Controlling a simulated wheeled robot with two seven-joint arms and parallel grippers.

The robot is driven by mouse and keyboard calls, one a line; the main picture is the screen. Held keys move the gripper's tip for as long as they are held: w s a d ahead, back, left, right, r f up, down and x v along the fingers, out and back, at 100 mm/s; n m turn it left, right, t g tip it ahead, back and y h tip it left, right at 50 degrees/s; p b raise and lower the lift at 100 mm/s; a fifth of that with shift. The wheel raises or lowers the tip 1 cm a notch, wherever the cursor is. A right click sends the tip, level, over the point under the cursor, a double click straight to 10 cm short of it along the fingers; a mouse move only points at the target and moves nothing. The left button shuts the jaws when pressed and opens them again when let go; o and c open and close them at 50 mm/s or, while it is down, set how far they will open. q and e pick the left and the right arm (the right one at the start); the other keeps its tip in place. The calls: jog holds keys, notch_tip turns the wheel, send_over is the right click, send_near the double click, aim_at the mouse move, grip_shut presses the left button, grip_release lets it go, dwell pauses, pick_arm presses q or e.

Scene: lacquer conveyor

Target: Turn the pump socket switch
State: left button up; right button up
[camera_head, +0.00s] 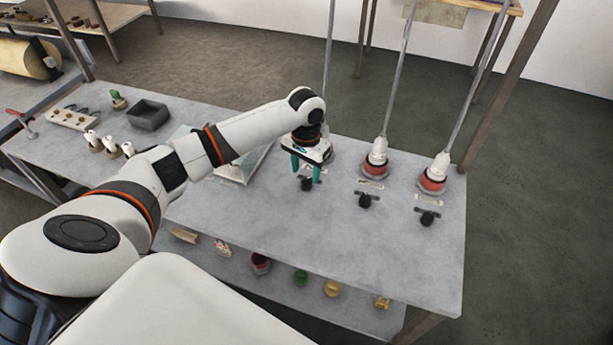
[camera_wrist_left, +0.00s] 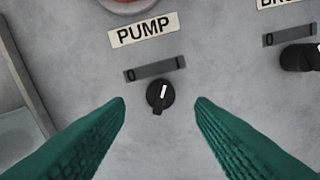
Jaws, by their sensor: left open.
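The pump switch (camera_wrist_left: 160,96) is a round black knob with a white mark, below a small scale plate (camera_wrist_left: 155,69) with a 0 at its left end and a label (camera_wrist_left: 142,28) reading PUMP. In the head view the pump switch (camera_head: 306,184) sits on the grey table below my left gripper. My left gripper (camera_head: 307,175) points down with its green fingers apart. In the left wrist view its fingers (camera_wrist_left: 160,105) stand on either side of the knob, with clear space on both sides. I cannot tell their exact height above it. My right gripper is not in view.
Two more black switches, one in the middle (camera_head: 367,200) and one at the right (camera_head: 428,217), stand along the table. Red-based sockets (camera_head: 375,168) with upright rods stand behind them. A dark tray (camera_head: 148,115) and small white bottles (camera_head: 92,138) are at the left.

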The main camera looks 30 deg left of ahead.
aim_at(306, 179)
pick_arm(q)
jog(key=shift+f, duration=2)
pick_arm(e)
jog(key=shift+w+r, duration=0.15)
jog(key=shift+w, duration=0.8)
pick_arm(q)
jog(key=shift+w, duration=0.1)
jog(key=c, duration=1)
jog(key=shift+r+n+p, duration=0.25)
jog(key=shift+n+p, duration=0.05)
jog(key=shift+p, duration=0.55)
jog(key=n+p, duration=0.7)
jog(key=p, duration=0.3)
jog(key=shift+n+p, duration=0.95)
jog(key=shift+n, duration=0.25)
jog(key=shift+f+n+p, duration=0.15)
jog(key=shift+n+p, duration=0.5)
jog(key=shift+n, duration=0.25)
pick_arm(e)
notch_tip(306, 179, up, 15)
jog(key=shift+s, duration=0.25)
